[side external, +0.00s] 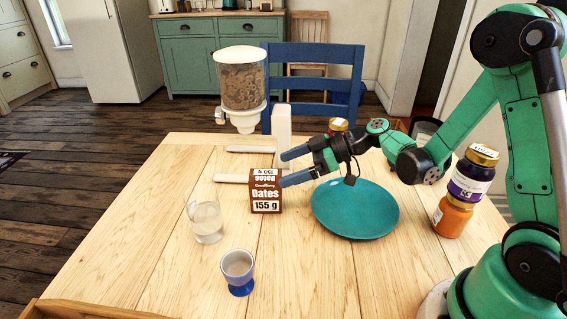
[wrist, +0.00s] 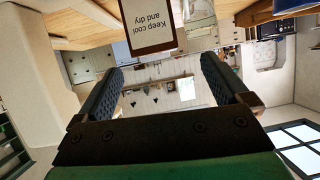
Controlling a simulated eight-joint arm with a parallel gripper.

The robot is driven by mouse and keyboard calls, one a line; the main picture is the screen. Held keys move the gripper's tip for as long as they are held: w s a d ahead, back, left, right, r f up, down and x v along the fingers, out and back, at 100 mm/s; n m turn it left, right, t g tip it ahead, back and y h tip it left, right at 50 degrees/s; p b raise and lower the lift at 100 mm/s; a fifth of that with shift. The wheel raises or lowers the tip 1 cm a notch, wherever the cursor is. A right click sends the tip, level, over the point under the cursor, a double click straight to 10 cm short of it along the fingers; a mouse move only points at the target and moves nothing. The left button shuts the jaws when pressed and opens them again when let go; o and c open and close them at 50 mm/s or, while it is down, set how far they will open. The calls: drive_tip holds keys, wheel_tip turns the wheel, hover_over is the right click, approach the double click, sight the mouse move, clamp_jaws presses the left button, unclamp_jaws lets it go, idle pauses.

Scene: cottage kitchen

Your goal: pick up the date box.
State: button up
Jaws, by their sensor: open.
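The date box (side external: 265,197), brown with a white label, stands upright on the wooden table near its middle. My gripper (side external: 283,168) is at the box's right upper side in the side external view, with its blue-grey fingers pointing left towards it. The fingers are open with nothing between them; I cannot tell whether the lower one touches the box. In the wrist view, a brown-edged white panel reading "Keep cool and dry", apparently the box (wrist: 152,24), shows at the top, beyond the open gripper (wrist: 163,70).
A teal plate (side external: 355,209) lies below my forearm. A glass (side external: 206,222) and a blue egg cup (side external: 239,271) stand in front of the box. A cereal dispenser (side external: 241,84) stands behind it. Stacked jars (side external: 453,215) are at the right. The table's left front is clear.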

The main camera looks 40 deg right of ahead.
sight(264, 175)
drive_tip(key=shift+w+f+n, duration=0.15)
drive_tip(key=shift+f+n, duration=0.1)
drive_tip(key=shift+n, duration=0.05)
drive_tip(key=shift+x, duration=2.65)
drive_tip(key=shift+r, duration=0.1)
clamp_jaws()
drive_tip(key=shift+r, duration=0.15)
